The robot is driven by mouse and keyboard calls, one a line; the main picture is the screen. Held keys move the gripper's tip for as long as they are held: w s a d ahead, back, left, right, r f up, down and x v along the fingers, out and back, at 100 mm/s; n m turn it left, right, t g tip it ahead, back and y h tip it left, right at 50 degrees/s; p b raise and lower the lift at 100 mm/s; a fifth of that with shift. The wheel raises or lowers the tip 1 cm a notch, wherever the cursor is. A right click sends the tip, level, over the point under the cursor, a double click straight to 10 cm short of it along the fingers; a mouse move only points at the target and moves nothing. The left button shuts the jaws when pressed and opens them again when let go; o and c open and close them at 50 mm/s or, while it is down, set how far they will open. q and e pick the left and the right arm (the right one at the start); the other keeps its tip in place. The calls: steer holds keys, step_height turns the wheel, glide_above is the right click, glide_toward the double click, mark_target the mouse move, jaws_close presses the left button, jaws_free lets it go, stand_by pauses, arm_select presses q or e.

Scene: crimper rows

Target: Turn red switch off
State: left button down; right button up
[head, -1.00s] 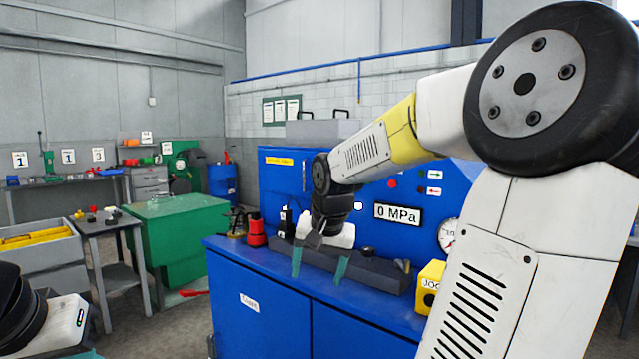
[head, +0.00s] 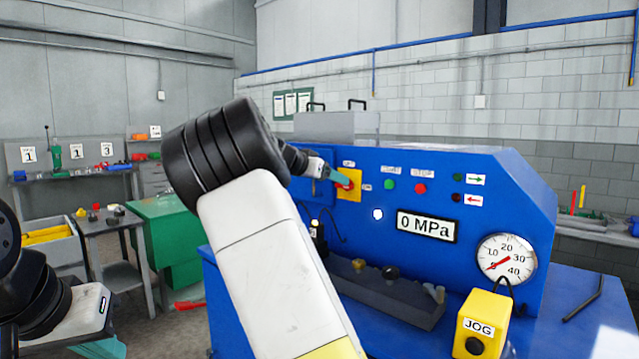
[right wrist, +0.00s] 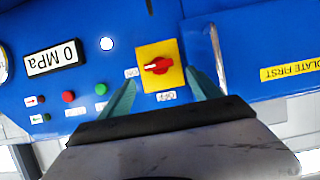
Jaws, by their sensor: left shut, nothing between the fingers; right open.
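The red switch (head: 345,184) is a red knob on a yellow plate on the blue machine's front panel. It also shows in the right wrist view (right wrist: 157,65), its handle lying nearly level in that picture, in line with the ON label; the OFF label is at another side of the plate. In the head view, the right gripper (head: 340,178) partly covers the plate. My left gripper (head: 103,348) is shut and empty at the bottom left, partly cut off.
Green (head: 390,185) and red (head: 420,188) buttons sit beside the switch. A white lamp (head: 378,214) is lit; the display (head: 427,227) reads 0 MPa. A gauge (head: 505,258) and yellow JOG box (head: 482,325) are at right. A dark block (head: 390,290) lies below the panel.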

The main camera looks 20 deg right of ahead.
steer(key=x, duration=0.5)
steer(key=shift+c, duration=0.2)
steer(key=c, duration=1.3)
steer(key=shift+c, duration=0.2)
